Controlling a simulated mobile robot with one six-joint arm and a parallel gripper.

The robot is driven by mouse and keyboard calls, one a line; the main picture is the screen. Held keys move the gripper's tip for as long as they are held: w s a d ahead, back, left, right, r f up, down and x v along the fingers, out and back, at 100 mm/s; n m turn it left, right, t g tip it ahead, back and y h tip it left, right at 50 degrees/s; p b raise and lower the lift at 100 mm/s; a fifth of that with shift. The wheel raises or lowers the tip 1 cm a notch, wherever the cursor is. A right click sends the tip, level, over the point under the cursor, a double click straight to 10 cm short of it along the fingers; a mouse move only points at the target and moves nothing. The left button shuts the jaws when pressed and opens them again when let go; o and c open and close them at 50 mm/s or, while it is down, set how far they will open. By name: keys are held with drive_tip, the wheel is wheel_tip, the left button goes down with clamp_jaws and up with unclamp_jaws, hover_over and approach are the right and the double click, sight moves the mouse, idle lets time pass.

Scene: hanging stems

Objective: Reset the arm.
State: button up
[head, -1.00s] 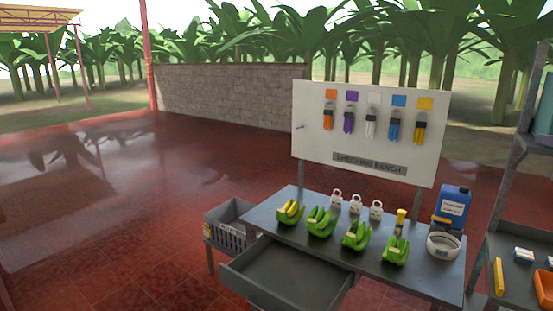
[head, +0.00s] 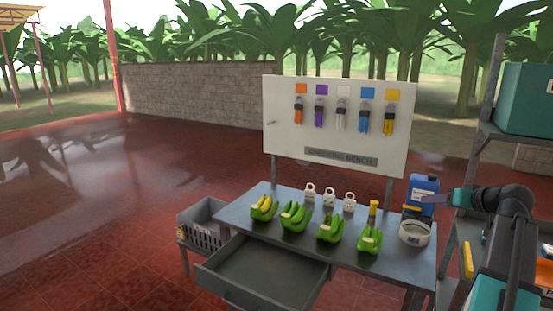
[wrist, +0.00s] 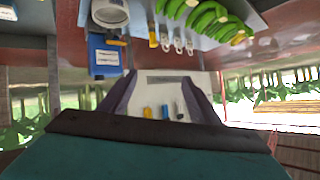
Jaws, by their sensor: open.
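My arm shows at the right of the head view, bent, with its end toward the left. My gripper (head: 432,198) is open and empty, level with the blue jug (head: 424,183) and overlapping it in the picture. In the wrist view, which is upside down, the two fingers of my gripper (wrist: 160,98) stand apart with nothing between them. The board with hanging coloured straps (head: 340,125) shows beyond them. I cannot tell how far the gripper is from the jug.
The grey bench (head: 265,225) holds several green banana hands (head: 330,230), white padlock-shaped items (head: 329,197) and a white round container (head: 415,233). Its drawer (head: 262,272) is open. A shelf rack (head: 490,100) stands close at the right. The red floor (head: 90,220) at left is clear.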

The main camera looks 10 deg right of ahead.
drive_tip(key=w+a+f+g+y+b, duration=0.1)
drive_tip(key=a+f+g, duration=0.1)
drive_tip(key=a+f, duration=0.75)
drive_tip(key=w+a+f+g+y+b, duration=0.15)
drive_tip(key=a+f, duration=0.35)
drive_tip(key=f, duration=1)
drive_tip(key=a+f+g+y, duration=0.1)
drive_tip(key=a+f+g, duration=0.2)
drive_tip(key=a+f, duration=0.7)
drive_tip(key=s+a+f+g+b, duration=0.1)
drive_tip(key=s+a+f, duration=0.15)
drive_tip(key=f, duration=0.45)
drive_tip(key=s+a+f+g, duration=0.2)
drive_tip(key=a+f, duration=0.1)
drive_tip(key=f, duration=0.4)
drive_tip(key=s+a+f+n+g+b, duration=0.2)
drive_tip(key=s+a+f+g, duration=0.2)
drive_tip(key=s+a+f, duration=1.05)
drive_tip(key=s+a+f+g+h+b, duration=0.1)
drive_tip(key=s+a+f+g+h, duration=0.1)
drive_tip(key=s+f, duration=0.4)
drive_tip(key=s+a+f+n+g+h+b, duration=0.1)
drive_tip(key=s+f, duration=0.5)
drive_tip(key=s, duration=0.6)
drive_tip(key=shift+s+a+f+g+h, duration=0.15)
drive_tip(key=shift+a+f+g+h, duration=0.15)
drive_tip(key=shift+g, duration=0.35)
drive_tip(key=shift+c, duration=0.3)
